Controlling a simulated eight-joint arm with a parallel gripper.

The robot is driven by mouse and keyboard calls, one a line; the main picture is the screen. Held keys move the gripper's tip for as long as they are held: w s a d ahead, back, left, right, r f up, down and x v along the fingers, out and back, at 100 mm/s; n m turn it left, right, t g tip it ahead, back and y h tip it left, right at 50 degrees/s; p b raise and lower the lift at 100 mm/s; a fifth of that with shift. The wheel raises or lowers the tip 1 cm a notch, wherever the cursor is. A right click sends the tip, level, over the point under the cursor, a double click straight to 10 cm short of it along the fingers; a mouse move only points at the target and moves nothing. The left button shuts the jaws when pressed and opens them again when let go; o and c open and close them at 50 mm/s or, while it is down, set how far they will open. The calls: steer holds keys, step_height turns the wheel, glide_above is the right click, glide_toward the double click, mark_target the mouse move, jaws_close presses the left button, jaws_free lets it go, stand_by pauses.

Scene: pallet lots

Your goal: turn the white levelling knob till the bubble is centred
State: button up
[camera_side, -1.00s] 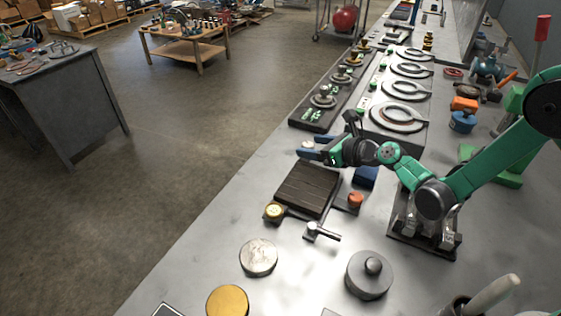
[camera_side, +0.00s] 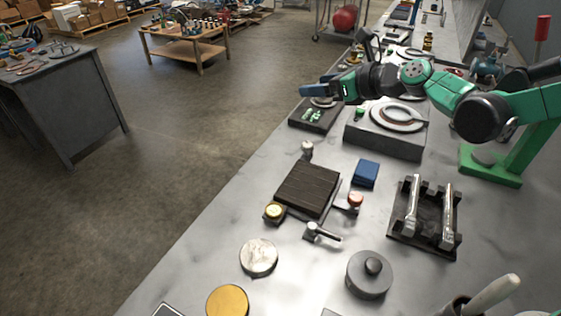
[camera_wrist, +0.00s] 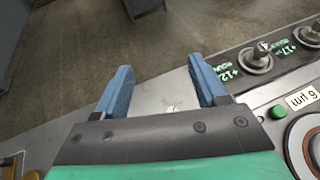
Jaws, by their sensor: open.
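The dark ridged plate (camera_side: 308,189) lies on the grey bench in the side view. A pale knob (camera_side: 307,148), which looks like the white one, stands at its far corner. I cannot make out a bubble. My gripper (camera_side: 312,91) is raised above and beyond the pale knob, apart from it. In the wrist view its blue fingers (camera_wrist: 160,64) are spread and empty. A small pale spot (camera_wrist: 173,108) shows low between them; I cannot tell what it is.
A dark strip (camera_side: 310,119) with green marks and a raised block with a ring (camera_side: 383,140) stand beyond the plate. A blue block (camera_side: 366,173), a dark rack (camera_side: 425,218) and a small lever (camera_side: 322,233) are near it. The bench's left edge is close.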

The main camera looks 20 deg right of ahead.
step_height(320, 180, up, 6)
steer(key=shift+r, duration=0.15)
stand_by(0.3)
